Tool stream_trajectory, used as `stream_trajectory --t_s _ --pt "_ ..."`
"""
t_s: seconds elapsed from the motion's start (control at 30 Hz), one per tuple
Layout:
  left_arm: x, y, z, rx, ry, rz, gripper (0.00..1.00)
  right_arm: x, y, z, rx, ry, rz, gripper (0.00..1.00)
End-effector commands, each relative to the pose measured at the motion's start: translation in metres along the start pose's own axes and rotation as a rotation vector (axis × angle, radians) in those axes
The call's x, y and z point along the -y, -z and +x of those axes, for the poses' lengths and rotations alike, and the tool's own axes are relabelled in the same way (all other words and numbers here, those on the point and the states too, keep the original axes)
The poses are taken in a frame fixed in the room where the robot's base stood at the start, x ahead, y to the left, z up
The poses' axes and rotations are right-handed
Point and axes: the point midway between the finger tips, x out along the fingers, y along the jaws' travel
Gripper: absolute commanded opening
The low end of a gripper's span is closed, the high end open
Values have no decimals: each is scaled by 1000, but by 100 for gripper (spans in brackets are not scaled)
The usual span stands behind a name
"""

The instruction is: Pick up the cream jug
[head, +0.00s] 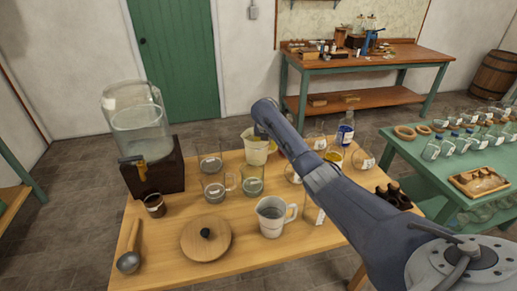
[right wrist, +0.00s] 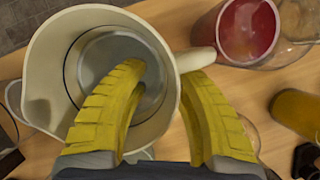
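The cream jug (head: 256,156) stands upright on the wooden table, toward its back edge. In the right wrist view the jug (right wrist: 44,75) is seen from above, with its open mouth, grey inside bottom and a handle on the right. My right gripper (head: 262,136) is at the jug's top. In the wrist view its yellow fingers (right wrist: 165,72) straddle the jug's right rim near the handle, one over the mouth and one outside. A gap shows between the fingers, so it looks open. The arm hides part of the table. My left gripper is not in view.
A red-filled vessel (right wrist: 248,30) stands close right of the jug, with a yellow-filled one (right wrist: 300,112) nearby. Glass beakers (head: 252,186) and a white measuring jug (head: 271,222) stand in front. A glass dispenser (head: 138,118) is at left. The table's front left (head: 165,250) has some free room.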

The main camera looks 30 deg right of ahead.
Motion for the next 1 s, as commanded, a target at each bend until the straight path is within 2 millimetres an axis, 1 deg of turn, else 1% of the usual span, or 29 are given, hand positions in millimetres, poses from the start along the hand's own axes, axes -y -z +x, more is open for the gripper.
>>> stream_trajectory --t_s 0.1,0.2,0.47,0.7,1.0 --pt "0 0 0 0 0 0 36 0 0 8 0 1 0 26" --pt "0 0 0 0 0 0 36 0 0 11 1 0 0 26" --pt "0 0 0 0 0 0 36 0 0 12 1 0 0 27" --pt "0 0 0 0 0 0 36 0 0 12 1 0 0 0" --pt "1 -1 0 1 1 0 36 0 0 11 1 0 0 0"
